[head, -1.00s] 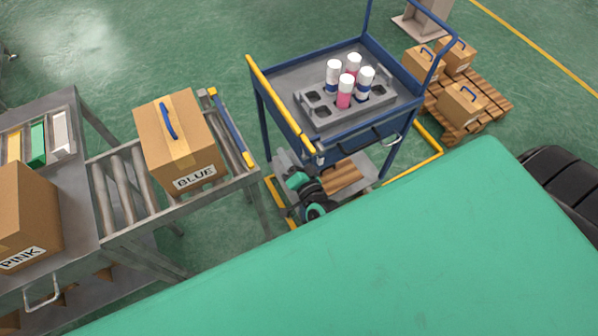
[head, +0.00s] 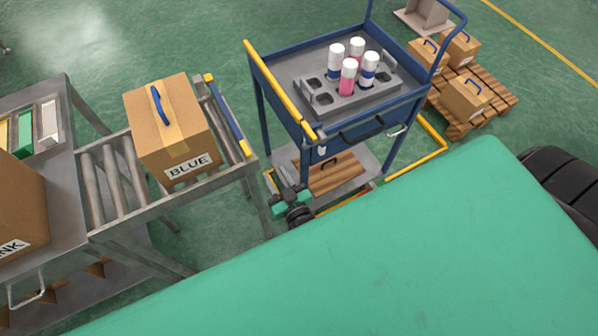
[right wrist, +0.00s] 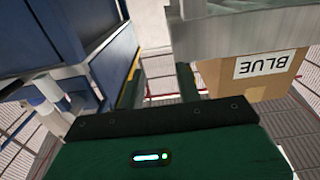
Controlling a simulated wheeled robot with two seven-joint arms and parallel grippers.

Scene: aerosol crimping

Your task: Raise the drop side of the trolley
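The blue trolley (head: 352,45) stands right of the roller conveyor. A yellow rail (head: 280,88) runs along its left edge, with a blue side panel (head: 284,112) reaching down below it. I take this panel to be the drop side; it appears to hang down. My right gripper (head: 291,206) is low beside the trolley's near left leg, below the panel and apart from it. My left gripper is out of view.
The trolley tray holds a grey rack (head: 345,101) with several white-capped cans. A box marked BLUE (head: 172,130) sits on the conveyor (head: 110,180), whose end has a blue and yellow bar (head: 230,118). A narrow floor gap separates conveyor and trolley. A pallet (head: 490,105) with boxes stands right.

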